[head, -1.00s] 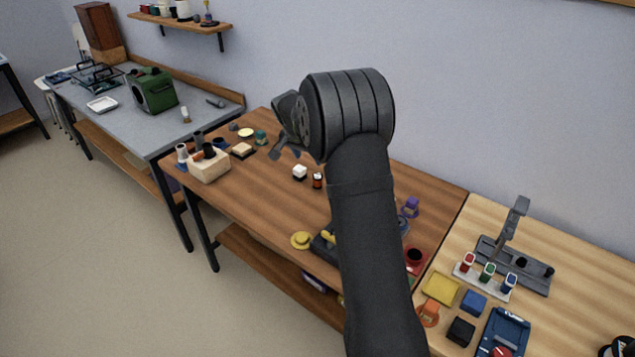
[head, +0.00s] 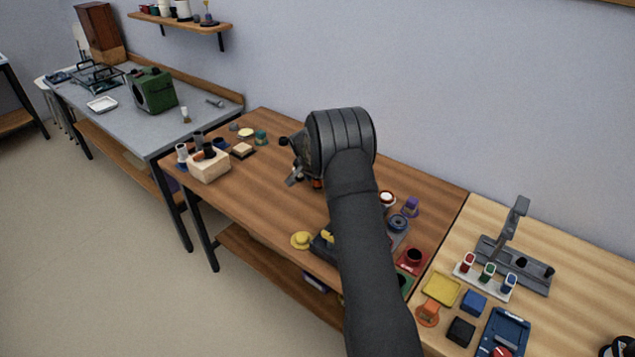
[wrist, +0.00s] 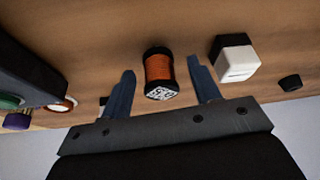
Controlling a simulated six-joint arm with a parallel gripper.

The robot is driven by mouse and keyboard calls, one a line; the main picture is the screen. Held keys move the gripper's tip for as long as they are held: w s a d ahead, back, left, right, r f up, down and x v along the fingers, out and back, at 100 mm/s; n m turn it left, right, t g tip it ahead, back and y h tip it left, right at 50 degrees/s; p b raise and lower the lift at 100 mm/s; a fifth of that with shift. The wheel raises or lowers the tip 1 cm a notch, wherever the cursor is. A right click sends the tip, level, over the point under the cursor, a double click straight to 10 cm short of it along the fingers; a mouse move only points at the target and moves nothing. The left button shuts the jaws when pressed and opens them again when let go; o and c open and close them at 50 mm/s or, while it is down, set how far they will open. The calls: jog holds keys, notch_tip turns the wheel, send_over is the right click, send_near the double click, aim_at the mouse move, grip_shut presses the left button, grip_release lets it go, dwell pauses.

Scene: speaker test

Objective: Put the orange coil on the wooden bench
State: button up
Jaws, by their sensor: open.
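The orange coil (wrist: 160,70), a black spool with orange winding, is between the two spread fingers of my gripper (wrist: 160,66) in the wrist view. The fingers are apart, with a gap on each side of the coil. In the head view only a small orange part of the coil (head: 317,183) shows beside my gripper (head: 293,180), which is low over the brown wooden bench (head: 270,200). The coil is on this bench. A second, lighter wooden bench (head: 580,245) adjoins it at the right.
A white and black block (wrist: 236,58) is close to the right finger in the wrist view. A yellow round thing (head: 301,240) lies near the front edge. A beige block with holes (head: 209,167) stands at the left. A grey bench (head: 135,125) is farther left.

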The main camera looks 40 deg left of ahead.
jog(key=shift+x, duration=0.85)
jog(key=shift+c, duration=0.3)
jog(key=c, duration=1.1)
